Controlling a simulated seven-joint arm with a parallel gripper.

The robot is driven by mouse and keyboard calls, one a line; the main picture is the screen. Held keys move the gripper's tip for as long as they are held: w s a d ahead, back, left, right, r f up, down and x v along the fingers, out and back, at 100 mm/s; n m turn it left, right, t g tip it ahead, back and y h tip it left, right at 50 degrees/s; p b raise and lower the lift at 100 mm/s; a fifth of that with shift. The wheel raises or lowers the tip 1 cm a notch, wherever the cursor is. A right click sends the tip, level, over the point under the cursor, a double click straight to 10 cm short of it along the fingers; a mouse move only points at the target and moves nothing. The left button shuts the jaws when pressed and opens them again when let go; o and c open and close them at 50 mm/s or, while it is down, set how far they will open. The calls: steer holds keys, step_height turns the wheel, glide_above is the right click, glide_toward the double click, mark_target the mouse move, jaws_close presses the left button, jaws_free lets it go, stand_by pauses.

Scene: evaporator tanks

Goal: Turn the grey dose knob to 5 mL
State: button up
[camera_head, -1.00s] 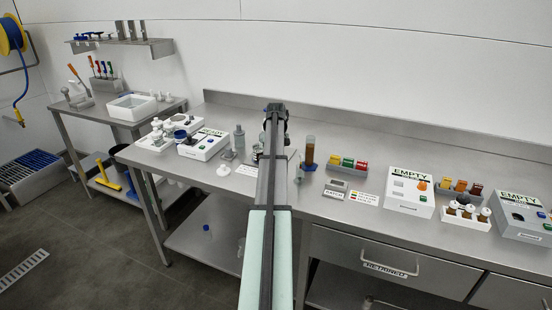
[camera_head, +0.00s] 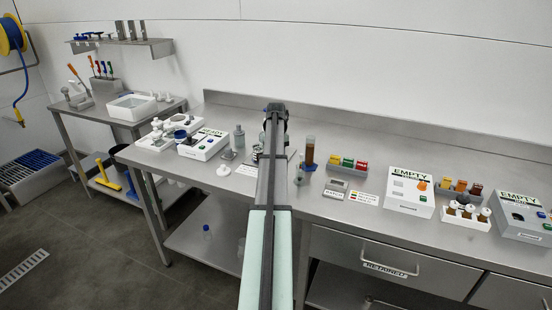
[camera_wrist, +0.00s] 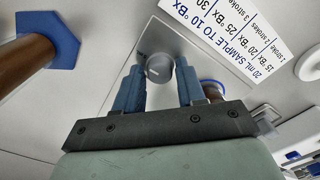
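The grey dose knob (camera_wrist: 159,68) shows in the wrist view as a small round knob with a pale mark on its face, on a metal plate (camera_wrist: 165,38). My gripper (camera_wrist: 160,72) points at it, with one blue finger on each side of the knob. The fingers look apart from the knob, with narrow gaps on both sides, so the gripper is open around it. In the head view my arm covers the knob and the gripper. No 5 mL marking is readable.
A printed dosing card (camera_wrist: 225,38) lies beside the plate. A brown tube with a blue hexagonal foot (camera_wrist: 50,40) stands at left in the wrist view; the head view shows it right of my arm (camera_head: 309,152). A grey bottle (camera_head: 239,138) stands left of my arm.

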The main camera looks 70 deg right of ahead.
steer(key=shift+o, duration=1.3)
step_height(320, 180, up, 14)
steer(key=shift+w+f, duration=0.1)
steer(key=shift+f, duration=0.05)
